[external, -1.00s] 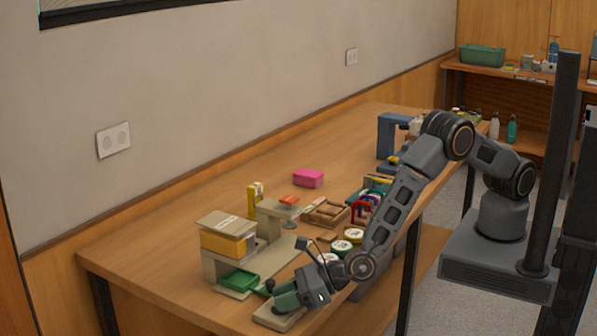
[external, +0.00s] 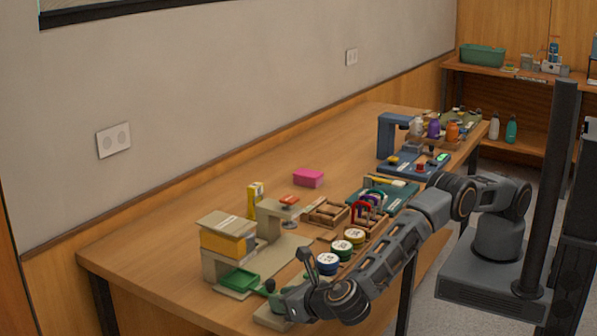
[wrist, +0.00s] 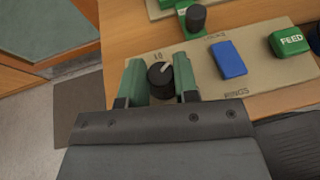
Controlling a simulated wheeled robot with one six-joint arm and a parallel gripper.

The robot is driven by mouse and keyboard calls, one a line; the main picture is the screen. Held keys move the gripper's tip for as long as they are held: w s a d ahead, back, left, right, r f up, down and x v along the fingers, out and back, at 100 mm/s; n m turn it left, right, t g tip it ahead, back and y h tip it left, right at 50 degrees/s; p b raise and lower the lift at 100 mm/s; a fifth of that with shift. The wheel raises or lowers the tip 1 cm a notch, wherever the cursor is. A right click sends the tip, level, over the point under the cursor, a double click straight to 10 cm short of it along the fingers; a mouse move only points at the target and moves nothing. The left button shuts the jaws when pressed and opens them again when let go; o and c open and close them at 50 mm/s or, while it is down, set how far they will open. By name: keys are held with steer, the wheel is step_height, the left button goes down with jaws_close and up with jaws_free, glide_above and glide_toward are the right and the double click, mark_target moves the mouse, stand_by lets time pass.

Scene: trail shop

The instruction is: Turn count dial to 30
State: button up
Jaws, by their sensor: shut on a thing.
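The count dial (wrist: 160,79) is a black round knob on a beige control panel (wrist: 205,84), seen in the wrist view. A small light mark shows on its top, near a printed label that looks like "10". My gripper (wrist: 158,70) has its green fingers on either side of the dial and is shut on it. In the external view my gripper is low at the front edge of the table, over the beige panel (external: 267,318). The dial is hidden there behind my arm.
Right of the dial are a blue button (wrist: 229,59) and a green FEED button (wrist: 288,42). A black-knobbed green lever (wrist: 196,17) stands behind. In the external view a green tray (external: 239,281) and several round labelled tubs (external: 327,263) sit close by.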

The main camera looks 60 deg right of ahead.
steer(key=shift+f+m+g+h+b, duration=0.3)
steer(key=shift+m+h+b, duration=0.4)
steer(key=shift+m+h, duration=0.15)
steer(key=o, duration=0.7)
steer(key=shift+o, duration=1.1)
steer(key=shift+r, duration=0.1)
steer(key=v, duration=1.4)
steer(key=shift+b, duration=0.35)
steer(key=shift+w+a, duration=0.1)
